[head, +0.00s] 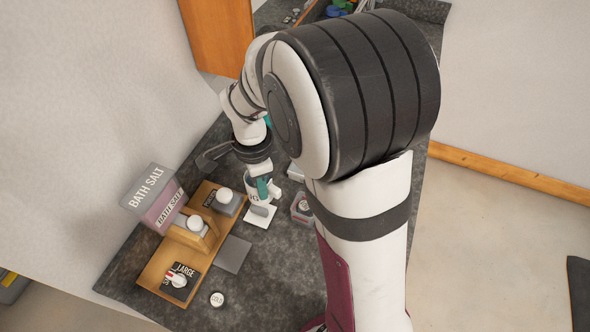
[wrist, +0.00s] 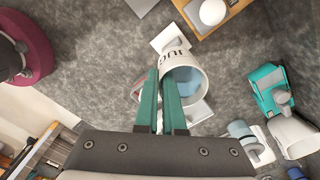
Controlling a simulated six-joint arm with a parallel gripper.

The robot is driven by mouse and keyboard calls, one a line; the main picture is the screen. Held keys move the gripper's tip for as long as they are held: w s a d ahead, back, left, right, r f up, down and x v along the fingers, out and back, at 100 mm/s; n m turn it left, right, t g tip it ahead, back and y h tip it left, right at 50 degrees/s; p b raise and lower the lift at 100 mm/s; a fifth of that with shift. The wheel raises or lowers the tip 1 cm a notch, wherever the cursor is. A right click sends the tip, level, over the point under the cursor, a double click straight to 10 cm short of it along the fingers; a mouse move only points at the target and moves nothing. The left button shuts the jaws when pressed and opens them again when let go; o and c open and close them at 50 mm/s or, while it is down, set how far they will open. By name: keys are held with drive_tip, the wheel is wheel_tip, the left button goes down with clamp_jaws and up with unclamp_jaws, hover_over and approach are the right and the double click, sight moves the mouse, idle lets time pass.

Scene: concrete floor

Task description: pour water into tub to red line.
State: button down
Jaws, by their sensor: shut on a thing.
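My gripper (wrist: 160,80) has its teal fingers shut on a white jug (wrist: 193,88), apparently at its handle. Blue water shows inside the jug, and dark lettering runs on its side. In the head view, my gripper (head: 263,185) and the jug (head: 251,194) are over the dark counter, right of the wooden tray. White flat pieces show beside the jug; I cannot tell whether it touches them.
A wooden tray (head: 153,273) holds grey boxes with white knobs, one marked LARGE. A bath salt box (head: 152,197) stands behind it against the wall. A white COLD knob (head: 217,299) is near the front. A teal object (wrist: 266,91) and a white cup (wrist: 294,136) lie right in the wrist view.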

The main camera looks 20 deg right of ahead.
sight(279, 198)
drive_tip(key=f+m, duration=0.1)
drive_tip(key=m, duration=0.1)
drive_tip(key=s+f+m, duration=0.1)
drive_tip(key=f+m, duration=0.1)
drive_tip(key=shift+a, duration=0.2)
drive_tip(key=shift+s+d, duration=0.1)
drive_tip(key=shift+d, duration=0.05)
drive_tip(key=shift+s+d+r+t+y, duration=0.1)
drive_tip(key=shift+s+d+t+y, duration=0.15)
drive_tip(key=shift+d+y, duration=0.3)
drive_tip(key=shift+s+d+r+t+y, duration=0.1)
drive_tip(key=shift+s+d+t+y, duration=0.1)
drive_tip(key=shift+d+y, duration=0.35)
drive_tip(key=shift+s+d+r+t+y, duration=0.15)
drive_tip(key=shift+d+t+y, duration=0.2)
drive_tip(key=shift+y, duration=0.35)
drive_tip(key=shift+d, duration=0.1)
drive_tip(key=shift+s+d+r+y, duration=0.3)
drive_tip(key=shift+d+r+y, duration=0.4)
drive_tip(key=shift+d+y, duration=0.15)
idle(0.9)
drive_tip(key=shift+s+d+r+t+y+p, duration=0.2)
drive_tip(key=shift+s+d+t+y+p, duration=0.1)
drive_tip(key=shift+d+t+y, duration=0.4)
idle(1.6)
drive_tip(key=shift+d+f+y, duration=0.25)
drive_tip(key=shift+f+y, duration=0.05)
drive_tip(key=shift+y, duration=0.25)
idle(0.7)
